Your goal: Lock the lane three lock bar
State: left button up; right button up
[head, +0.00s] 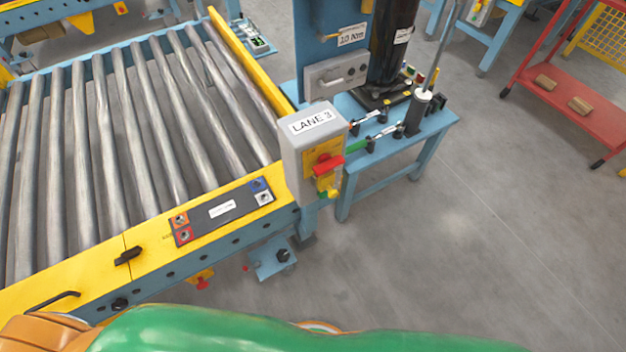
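A grey box labelled "LANE 3" (312,140) stands at the front right corner of the roller conveyor. Neither of my grippers is in view, and nothing touches the box.
The roller conveyor (125,125) with a yellow front rail (75,272) fills the left. A control panel (222,210) and a black latch (128,256) sit on the rail. A blue tool bench (400,140) stands behind the box. Open floor (480,230) lies right.

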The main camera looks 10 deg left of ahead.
aim_at(325, 182)
jog(key=u, duration=2.05)
jog(key=k+l+z, duration=0.1)
jog(key=l+z, duration=0.15)
jog(key=z, duration=0.2)
jog(key=l+z, duration=0.25)
jog(key=z, duration=0.2)
jog(key=l+z, duration=0.3)
jog(key=z, duration=0.15)
jog(key=k, duration=0.05)
